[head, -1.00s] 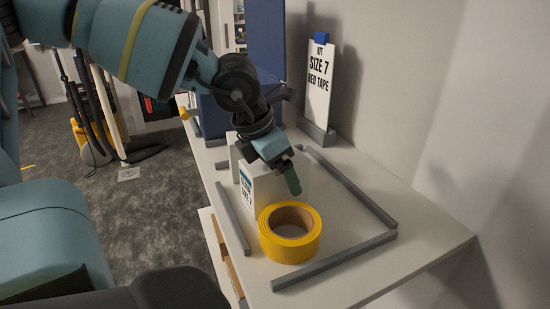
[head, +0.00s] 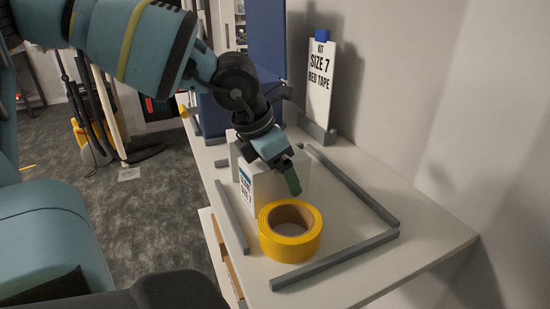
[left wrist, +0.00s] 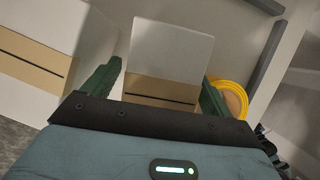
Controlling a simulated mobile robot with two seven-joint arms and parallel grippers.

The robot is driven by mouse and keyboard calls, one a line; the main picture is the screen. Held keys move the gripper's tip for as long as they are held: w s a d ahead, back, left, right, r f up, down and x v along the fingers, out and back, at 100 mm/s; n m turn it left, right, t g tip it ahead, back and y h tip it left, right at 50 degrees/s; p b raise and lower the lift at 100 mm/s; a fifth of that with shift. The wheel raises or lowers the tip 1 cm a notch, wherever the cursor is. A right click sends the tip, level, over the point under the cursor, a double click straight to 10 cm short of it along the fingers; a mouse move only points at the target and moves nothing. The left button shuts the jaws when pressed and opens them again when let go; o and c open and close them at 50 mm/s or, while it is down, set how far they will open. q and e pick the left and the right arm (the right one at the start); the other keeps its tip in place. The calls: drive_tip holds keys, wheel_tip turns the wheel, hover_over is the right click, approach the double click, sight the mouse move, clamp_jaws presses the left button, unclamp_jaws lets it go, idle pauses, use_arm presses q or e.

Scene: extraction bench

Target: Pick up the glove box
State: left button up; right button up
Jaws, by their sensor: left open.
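The glove box is a white box with a "SIZE 7" label (head: 246,190), standing on the bench behind the yellow tape roll. My left gripper (head: 271,174) is over its top, with one green finger in front of its near right side. In the left wrist view the glove box (left wrist: 172,48) shows a white face and a tan band with a dark slot. It lies between the two green fingers of the open left gripper (left wrist: 161,82). Whether the fingers touch it I cannot tell. The gripper hides part of the box in the head view. My right gripper is not in view.
A yellow tape roll (head: 268,240) lies in front of the box, inside grey rails (head: 335,262) on the white bench (head: 425,240). A second, similar box (left wrist: 38,40) stands beside it. A sign reading "KIT SIZE 7 RED TAPE" (head: 320,85) stands behind, near the wall.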

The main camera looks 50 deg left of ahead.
use_arm(q)
drive_tip(key=c, duration=1.3)
drive_tip(key=shift+o, duration=0.2)
drive_tip(key=shift+r+p, duration=0.55)
drive_tip(key=shift+p, duration=0.05)
drive_tip(key=v, duration=0.3)
drive_tip(key=shift+w+a+r, duration=0.1)
drive_tip(key=shift+w+r, duration=0.1)
drive_tip(key=s+a+r, duration=0.1)
drive_tip(key=s+a, duration=0.7)
drive_tip(key=s, duration=0.4)
drive_tip(key=shift+s, duration=0.4)
